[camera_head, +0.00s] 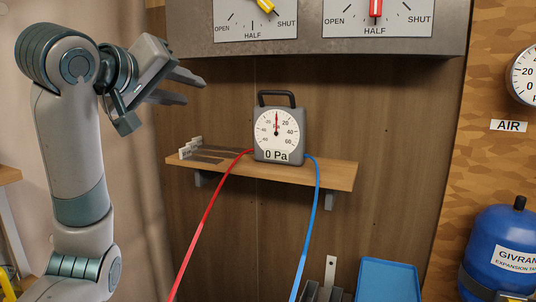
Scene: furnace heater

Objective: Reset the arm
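My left arm rises along the left side of the head view, with its forearm bent over at the top. My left gripper (190,87) points right, above and to the left of the wooden shelf (335,175). Its two fingers are apart with nothing between them. A grey pressure gauge (265,152) with a black handle stands upright on the shelf and reads 0 Pa. The gripper is clear of it. A red hose (207,215) and a blue hose (312,225) run down from the gauge. My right gripper is not in view.
A grey panel above carries a yellow lever (266,6) and a red lever (375,9), with OPEN, HALF and SHUT marks. A blue expansion tank (505,235) stands at right below a round dial (524,76). A blue tray (388,280) sits at the bottom.

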